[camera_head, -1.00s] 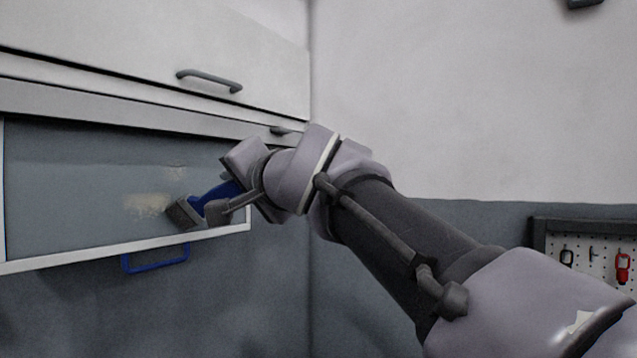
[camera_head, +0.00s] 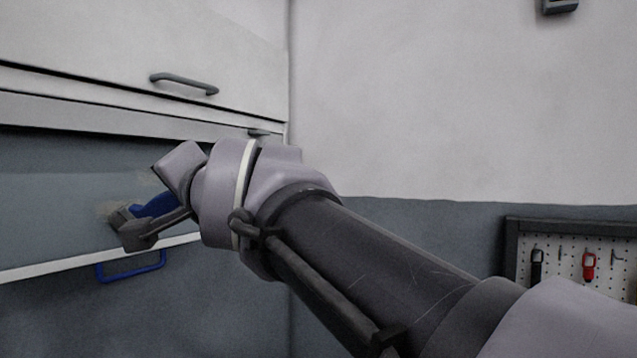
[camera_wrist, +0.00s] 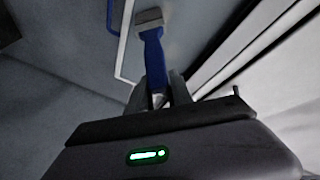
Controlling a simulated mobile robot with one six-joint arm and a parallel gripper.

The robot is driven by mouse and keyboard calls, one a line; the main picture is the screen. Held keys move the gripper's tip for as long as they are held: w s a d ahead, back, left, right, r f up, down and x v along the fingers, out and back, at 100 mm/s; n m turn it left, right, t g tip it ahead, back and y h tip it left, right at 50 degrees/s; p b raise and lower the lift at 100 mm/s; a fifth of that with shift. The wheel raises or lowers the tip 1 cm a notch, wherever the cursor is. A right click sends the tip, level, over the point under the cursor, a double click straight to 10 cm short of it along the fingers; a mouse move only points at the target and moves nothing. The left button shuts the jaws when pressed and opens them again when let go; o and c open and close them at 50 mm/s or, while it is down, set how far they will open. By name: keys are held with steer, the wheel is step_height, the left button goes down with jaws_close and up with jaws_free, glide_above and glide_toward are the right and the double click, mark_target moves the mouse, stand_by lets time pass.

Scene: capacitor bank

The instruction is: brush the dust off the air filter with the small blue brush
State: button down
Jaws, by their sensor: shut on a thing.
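The air filter (camera_head: 50,195) is a grey panel with a white lower frame and a blue handle (camera_head: 130,268) below it. A pale dust patch (camera_head: 107,208) lies on its right part, with a fainter smear above. My gripper (camera_head: 162,214) is shut on the handle of the small blue brush (camera_head: 155,205). The brush points left, its grey head (camera_head: 119,218) overlapping the dust patch; I cannot tell whether it touches the panel. In the wrist view the brush (camera_wrist: 153,58) stands out between both fingers, its head (camera_wrist: 149,18) in front of the filter (camera_wrist: 182,30). My wrist hides the panel's right end.
A white cover with a grey handle (camera_head: 184,83) is above the filter. A tool pegboard (camera_head: 570,255) with red and black items hangs at the right. A dark box (camera_head: 559,6) is high on the wall. The wall between is bare.

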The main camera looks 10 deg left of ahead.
mark_target(162, 195)
steer(key=shift+a, duration=0.1)
steer(key=shift+s+f, duration=0.1)
steer(key=shift+s, duration=0.05)
steer(key=shift+s+a+f+b, duration=0.1)
steer(key=shift+s+a+b, duration=0.2)
steer(key=shift+s, duration=0.3)
steer(key=shift+s+a+f+b, duration=0.1)
steer(key=shift+s+a+b, duration=0.1)
steer(key=shift+s+b, duration=0.3)
steer(key=shift+s+r, duration=0.1)
steer(key=shift+s, duration=0.15)
steer(key=s, duration=0.1)
steer(key=s+a+b, duration=0.1)
steer(key=shift+s+a+r+b, duration=0.1)
steer(key=shift+s+r+b, duration=0.1)
steer(key=shift+s+b, duration=0.1)
